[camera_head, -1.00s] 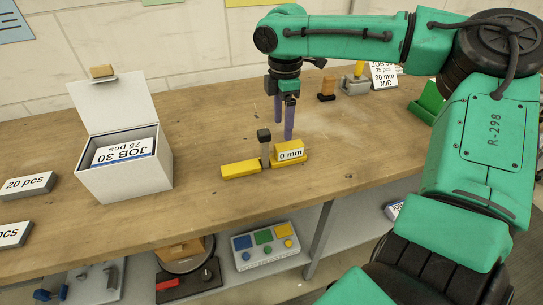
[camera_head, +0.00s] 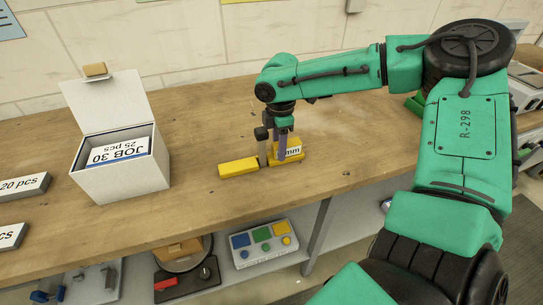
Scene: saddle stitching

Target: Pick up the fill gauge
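The fill gauge looks like a yellow piece with a long bar (camera_head: 239,167) on the left, a grey upright post (camera_head: 262,154) with a black knob (camera_head: 261,133), and a block (camera_head: 297,146) on the right with a white "mm" label. It rests on the wooden table. My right gripper (camera_head: 279,152) points down at the right block, just right of the post. One purple finger stands in front of the block and covers part of the label. The far finger is mostly hidden, so grip and contact are unclear. My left gripper is out of view.
An open white box (camera_head: 122,180) marked "JOB 30, 25 pcs" stands left of the gauge. Grey "20 pcs" blocks (camera_head: 22,187) lie at the left edge. A button panel (camera_head: 264,243) sits on the lower shelf. The table (camera_head: 200,125) is clear behind the gauge.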

